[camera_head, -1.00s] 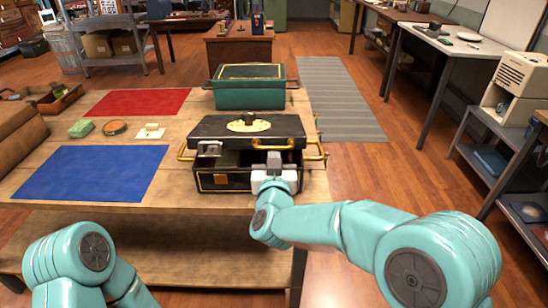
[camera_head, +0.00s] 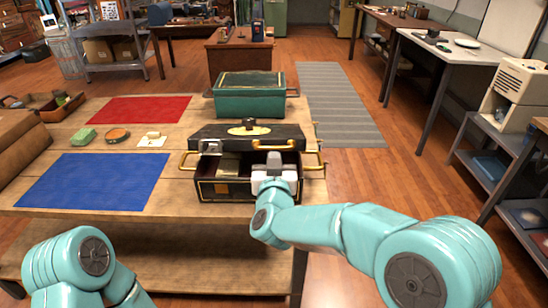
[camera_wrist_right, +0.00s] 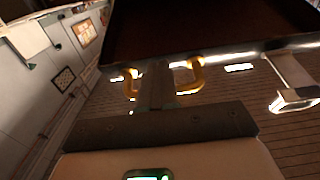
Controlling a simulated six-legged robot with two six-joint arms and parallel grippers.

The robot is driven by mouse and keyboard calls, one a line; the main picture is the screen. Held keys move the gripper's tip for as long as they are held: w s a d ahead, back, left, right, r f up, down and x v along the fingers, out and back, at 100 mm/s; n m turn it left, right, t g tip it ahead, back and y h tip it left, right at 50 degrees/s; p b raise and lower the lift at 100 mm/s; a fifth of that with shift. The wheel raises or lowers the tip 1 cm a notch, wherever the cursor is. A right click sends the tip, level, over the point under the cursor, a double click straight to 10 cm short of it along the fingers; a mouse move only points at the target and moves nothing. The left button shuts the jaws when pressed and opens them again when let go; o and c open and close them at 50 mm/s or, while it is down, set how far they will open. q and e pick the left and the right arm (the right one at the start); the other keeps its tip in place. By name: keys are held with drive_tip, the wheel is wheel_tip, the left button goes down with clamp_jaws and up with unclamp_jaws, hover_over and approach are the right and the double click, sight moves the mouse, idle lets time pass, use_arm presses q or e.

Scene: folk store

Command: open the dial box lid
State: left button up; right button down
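The dial box (camera_head: 232,190) is black with gold trim and stands at the right front of the wooden table. Its black lid (camera_head: 220,132), with a brass dial plate (camera_head: 249,130), is tilted up at the front, showing a gap into the box. My right gripper (camera_head: 274,160) is at the lid's front edge, shut on the brass front handle (camera_head: 300,146). In the right wrist view, the handle (camera_wrist_right: 192,78) shows on both sides of the fingers, below the dark lid. My left arm is at the lower left of the head view; its gripper is out of frame.
A green box (camera_head: 250,97) stands behind the dial box. A blue mat (camera_head: 92,182) and a red mat (camera_head: 140,108) lie to the left, with small items between them.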

sight(274, 142)
drive_tip(key=shift+w+r+p, duration=0.25)
drive_tip(key=shift+r+p, duration=0.25)
drive_tip(key=shift+r, duration=0.15)
drive_tip(key=shift+w+r+p, duration=0.2)
drive_tip(key=shift+r+p, duration=0.25)
drive_tip(key=shift+r, duration=0.25)
drive_tip(key=shift+w+r+p, duration=0.25)
drive_tip(key=shift+r+p, duration=0.25)
drive_tip(key=shift+p, duration=0.1)
drive_tip(key=shift+w+r+p, duration=0.35)
drive_tip(key=shift+r+p, duration=0.1)
drive_tip(key=shift+r, duration=0.1)
